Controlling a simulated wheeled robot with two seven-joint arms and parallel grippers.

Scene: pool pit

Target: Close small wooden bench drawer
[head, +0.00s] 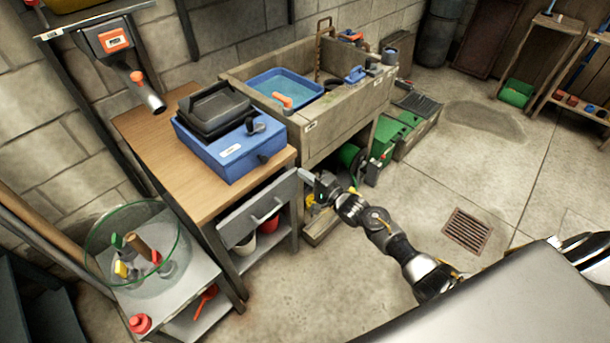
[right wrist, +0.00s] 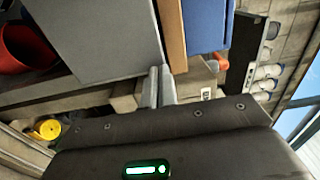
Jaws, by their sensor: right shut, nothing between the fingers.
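The wooden bench (head: 165,150) has a light wood top and a grey drawer (head: 262,208) with a bar handle under its front edge. The drawer front appears to stand out a little from the bench; how far is hard to tell. My right gripper (head: 306,174) is shut and empty, with its fingertips close beside the drawer front's right end. In the right wrist view, the shut fingers (right wrist: 157,85) point at the edge of the grey drawer panel (right wrist: 95,35), beside the wood top's edge (right wrist: 171,35). Contact cannot be told. My left gripper is out of view.
A blue case (head: 230,150) with a black tray stands on the bench. A stone sink (head: 335,125) adjoins it at the back. A glass bowl (head: 135,245) with tools stands left on a low shelf. The floor in front is clear, with a drain grate (head: 467,230).

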